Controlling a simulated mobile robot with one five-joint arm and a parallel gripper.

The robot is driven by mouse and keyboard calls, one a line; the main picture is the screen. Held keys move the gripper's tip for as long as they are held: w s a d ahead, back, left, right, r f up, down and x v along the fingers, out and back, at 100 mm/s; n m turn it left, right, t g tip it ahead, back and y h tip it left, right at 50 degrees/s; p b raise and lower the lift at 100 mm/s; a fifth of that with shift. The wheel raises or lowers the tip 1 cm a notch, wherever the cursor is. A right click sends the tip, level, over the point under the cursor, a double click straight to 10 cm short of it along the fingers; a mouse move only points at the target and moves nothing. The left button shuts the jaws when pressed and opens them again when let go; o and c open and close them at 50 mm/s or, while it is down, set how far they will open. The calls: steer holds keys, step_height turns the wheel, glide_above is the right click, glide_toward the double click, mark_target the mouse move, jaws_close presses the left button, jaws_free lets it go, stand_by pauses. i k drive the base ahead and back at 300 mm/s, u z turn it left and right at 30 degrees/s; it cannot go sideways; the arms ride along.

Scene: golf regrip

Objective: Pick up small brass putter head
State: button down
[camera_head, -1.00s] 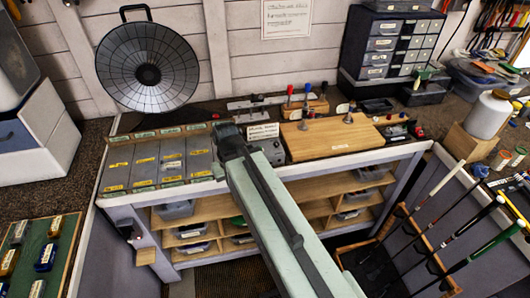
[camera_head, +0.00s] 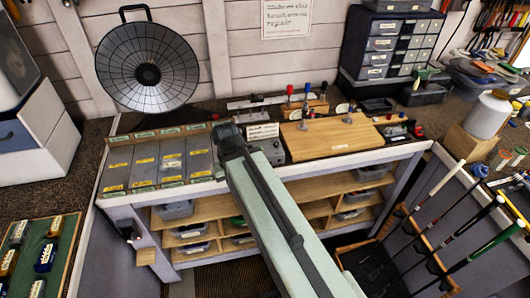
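My green-grey arm reaches from the bottom middle up to the bench's front edge. My gripper itself does not show; it is out of sight beyond the dark end of the arm. Several small head-like pieces lie on a green board at the lower left. One there looks brass or gold (camera_head: 9,262), and another brass-looking one (camera_head: 55,226) lies at the upper right of the board. Both are far to the left of my arm. They carry labels too small to read, so I cannot tell which is the small brass putter head.
The bench holds a labelled grey compartment tray (camera_head: 116,168) left of my arm and a wooden board (camera_head: 350,138) right of it. A round dark dish (camera_head: 175,75) stands behind. Clubs stand in a wooden-edged rack (camera_head: 440,268) at right. Drawers (camera_head: 384,59) stand at the back.

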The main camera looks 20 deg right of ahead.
mark_target(55, 232)
steer(key=u, duration=0.95)
steer(key=k, duration=0.45)
steer(key=u, duration=0.7)
steer(key=i, duration=0.5)
steer(key=z, duration=0.05)
